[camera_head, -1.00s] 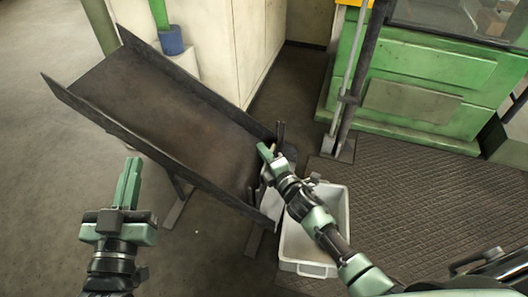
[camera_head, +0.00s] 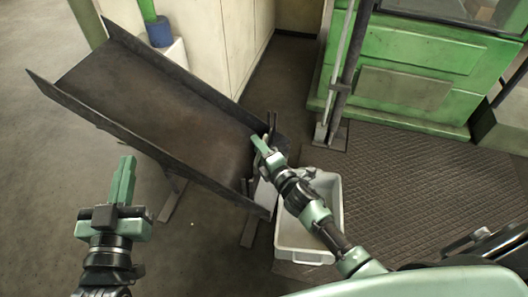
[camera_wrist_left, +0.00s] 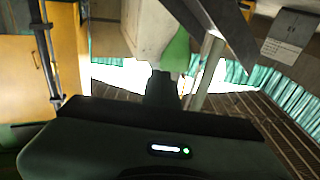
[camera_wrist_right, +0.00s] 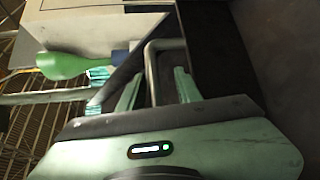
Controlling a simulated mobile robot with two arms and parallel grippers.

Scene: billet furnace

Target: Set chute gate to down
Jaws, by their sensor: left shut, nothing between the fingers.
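The chute (camera_head: 150,105) is a dark, sloping metal trough at the left of the head view. At its lower end are dark upright guide posts (camera_head: 271,124) and a pale plate (camera_head: 263,196), perhaps part of the gate; my right arm partly hides this end. My right gripper (camera_head: 260,144) is at that lower end. In the right wrist view its fingers (camera_wrist_right: 156,90) are apart, with a grey bent bar handle (camera_wrist_right: 151,65) between them; I cannot tell whether they touch it. My left gripper (camera_head: 123,180) is shut and empty, over the floor beside the chute.
A white bin (camera_head: 307,257) stands on the floor below the chute's lower end. A green machine (camera_head: 410,85) with upright bars (camera_head: 342,85) in front stands at the back right. A cream cabinet (camera_head: 222,40) is behind the chute.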

